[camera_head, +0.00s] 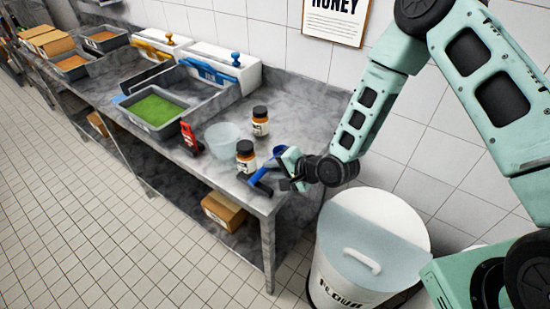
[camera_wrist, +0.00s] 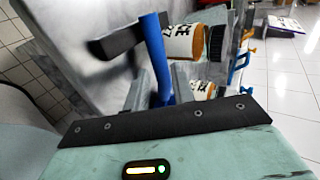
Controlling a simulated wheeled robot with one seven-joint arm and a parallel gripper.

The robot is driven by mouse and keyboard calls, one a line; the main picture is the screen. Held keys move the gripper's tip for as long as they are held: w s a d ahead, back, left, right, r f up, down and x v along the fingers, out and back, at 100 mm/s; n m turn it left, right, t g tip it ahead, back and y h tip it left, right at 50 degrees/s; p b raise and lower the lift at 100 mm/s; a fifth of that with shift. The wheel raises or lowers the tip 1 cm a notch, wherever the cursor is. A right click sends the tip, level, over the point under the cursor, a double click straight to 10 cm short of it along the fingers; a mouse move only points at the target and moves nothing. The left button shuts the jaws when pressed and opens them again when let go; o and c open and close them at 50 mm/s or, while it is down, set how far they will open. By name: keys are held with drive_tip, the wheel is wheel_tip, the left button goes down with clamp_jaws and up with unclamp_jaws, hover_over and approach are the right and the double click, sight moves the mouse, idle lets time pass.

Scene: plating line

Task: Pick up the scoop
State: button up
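The blue scoop (camera_head: 262,177) is at the near right end of the steel counter, at my gripper (camera_head: 283,173). In the wrist view a blue bar, which looks like the scoop's handle (camera_wrist: 154,45), runs up between the fingers of my gripper (camera_wrist: 160,85). The fingers stand apart on either side of the handle. The scoop's bowl is hard to make out.
Two dark-capped jars stand close by, one in front (camera_head: 246,157) and one behind (camera_head: 260,122). A clear bowl (camera_head: 222,139) and a red-and-black tool (camera_head: 190,138) are left of them. A green-filled tray (camera_head: 155,108) lies further left. A flour bin (camera_head: 365,250) stands right of the counter.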

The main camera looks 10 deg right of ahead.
drive_tip(key=shift+p+x, duration=0.35)
drive_tip(key=shift+x, duration=1.05)
clamp_jaws()
